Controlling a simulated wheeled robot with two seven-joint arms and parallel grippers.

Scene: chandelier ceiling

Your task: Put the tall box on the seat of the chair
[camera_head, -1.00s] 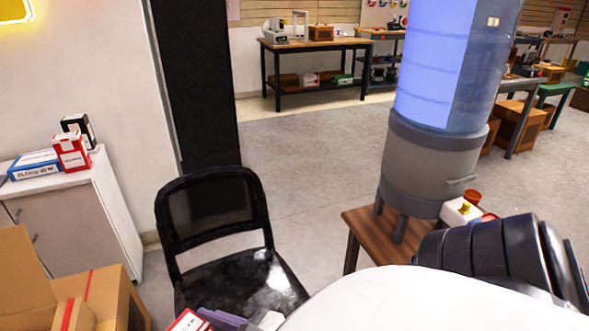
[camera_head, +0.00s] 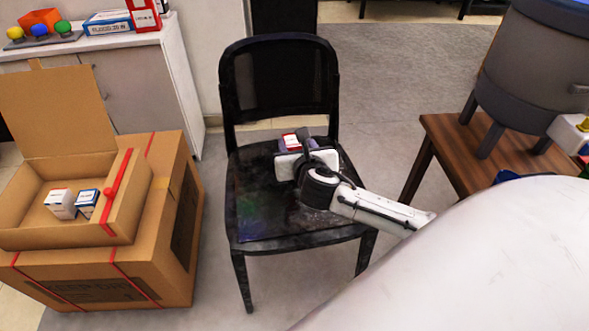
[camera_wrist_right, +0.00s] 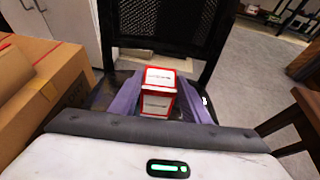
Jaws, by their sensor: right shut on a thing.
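The tall box (camera_head: 290,139) is red and white, and mostly its top shows in the head view, behind my gripper. In the right wrist view the tall box (camera_wrist_right: 158,93) stands between the two purple finger pads. My right gripper (camera_head: 297,144) is shut on it, over the rear part of the chair seat (camera_head: 262,205). The black chair (camera_head: 280,80) has a mesh backrest beyond the box. My gripper hides the box's lower part, so I cannot tell if it touches the seat. My left gripper is out of view.
A large carton (camera_head: 180,215) with an open box (camera_head: 25,215) holding small boxes stands left of the chair. A wooden table (camera_head: 440,140) bearing a water dispenser (camera_head: 530,75) stands on the right. A cabinet (camera_head: 140,90) is at back left. The front of the seat is clear.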

